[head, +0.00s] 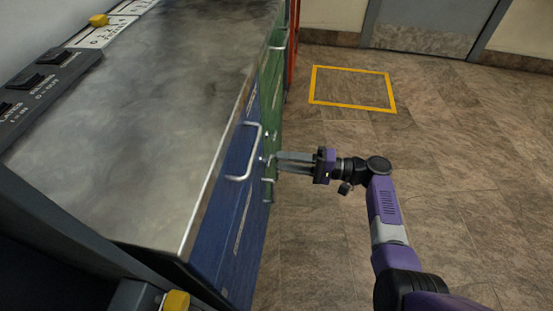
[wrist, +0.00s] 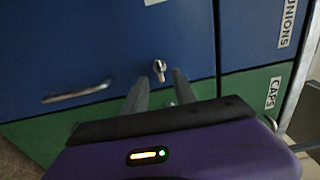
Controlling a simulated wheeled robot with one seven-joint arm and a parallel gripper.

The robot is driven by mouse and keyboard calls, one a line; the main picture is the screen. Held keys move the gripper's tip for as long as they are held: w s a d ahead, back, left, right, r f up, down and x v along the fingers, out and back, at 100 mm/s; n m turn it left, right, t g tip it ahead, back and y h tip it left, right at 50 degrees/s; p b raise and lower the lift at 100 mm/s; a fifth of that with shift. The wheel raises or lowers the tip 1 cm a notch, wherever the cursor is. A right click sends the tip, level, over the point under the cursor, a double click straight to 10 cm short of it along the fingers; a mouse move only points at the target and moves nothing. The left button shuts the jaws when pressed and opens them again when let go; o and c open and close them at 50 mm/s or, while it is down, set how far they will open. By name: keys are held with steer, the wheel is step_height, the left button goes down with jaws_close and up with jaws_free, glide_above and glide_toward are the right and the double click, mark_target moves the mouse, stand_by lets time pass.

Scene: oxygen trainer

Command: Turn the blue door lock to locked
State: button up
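The blue door (head: 232,200) is on the side of the cabinet in the head view and fills much of the wrist view (wrist: 100,45). Its lock is a small silver knob (wrist: 159,68) near the door's edge, beside the silver bar handle (wrist: 78,92). The lock also shows in the head view (head: 266,160), just left of my fingertips. My gripper (head: 279,162) points at the door face, with its fingers spread and nothing between them. In the wrist view the lock lies just beyond the gap between the fingertips. Whether they touch it I cannot tell.
A green door (head: 271,110) adjoins the blue one, with its own handle (head: 278,38). A grey metal worktop (head: 150,90) with a silver edge lies above. Black switches (head: 25,80) and a yellow knob (head: 98,20) sit along its back. The floor to the right is clear, with a yellow square marking (head: 350,70).

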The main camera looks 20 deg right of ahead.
steer(key=shift+v, duration=2.25)
